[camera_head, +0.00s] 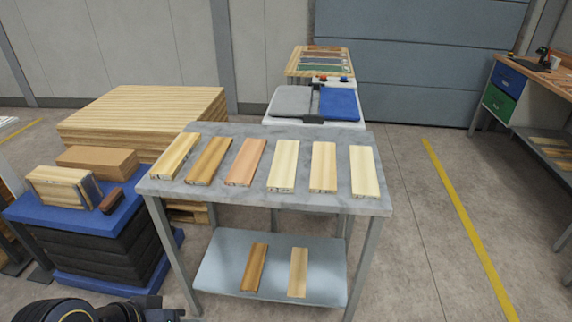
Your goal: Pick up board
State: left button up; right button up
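Several flat wooden boards lie side by side, apart from each other, on the grey top of the table. From left to right they include a yellowish board (175,156), a brown board (209,160), a reddish board (246,161) and paler boards (283,165), (323,166), (364,171). A brown board (255,267) and a light board (298,272) lie on the lower shelf. Dark parts of my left arm show at the bottom left edge, well short of the boards; its fingers cannot be made out. My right gripper is out of view.
The grey table (340,202) has a lower shelf (222,272). A blue-topped stand (130,212) with wood blocks and a large pale wood stack (150,100) are left. A machine (340,102) stands behind. A workbench (500,88) is far right; floor right of the table is clear.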

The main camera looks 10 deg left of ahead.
aim_at(282, 175)
jog(key=i+j, duration=0.45)
jog(key=j, duration=0.2)
jog(key=i+j+u, duration=0.15)
jog(key=i+j, duration=0.35)
jog(key=j, duration=0.15)
jog(key=i+j, duration=0.5)
jog(key=j+u, duration=0.05)
jog(key=j, duration=0.1)
